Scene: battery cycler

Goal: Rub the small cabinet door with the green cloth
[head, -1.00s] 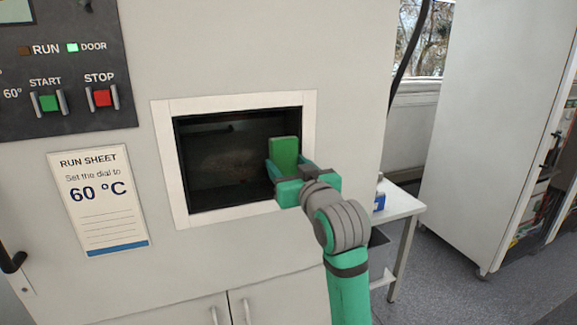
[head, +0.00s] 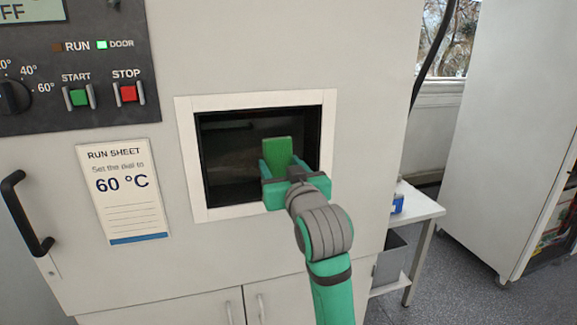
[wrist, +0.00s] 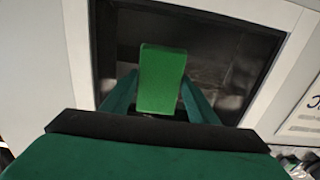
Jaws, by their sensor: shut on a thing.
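The green cloth (head: 278,151) looks like a flat green pad. It stands up between the fingers of my gripper (head: 281,170), which is shut on it. In the wrist view the cloth (wrist: 161,78) sits between the fingertips of my gripper (wrist: 160,98). The small cabinet door is dark, with a white frame (head: 187,160) around it, and shows a faint handle-like bar near its top left. The dark area (head: 226,165) lies behind the cloth. I cannot tell whether the cloth touches it, or whether it is a pane or an opening.
A control panel (head: 60,110) with a dial, green start button and red stop button is at upper left. A run sheet (head: 125,192) hangs below it. A black handle (head: 26,212) is at far left. A small white table (head: 416,210) stands at right.

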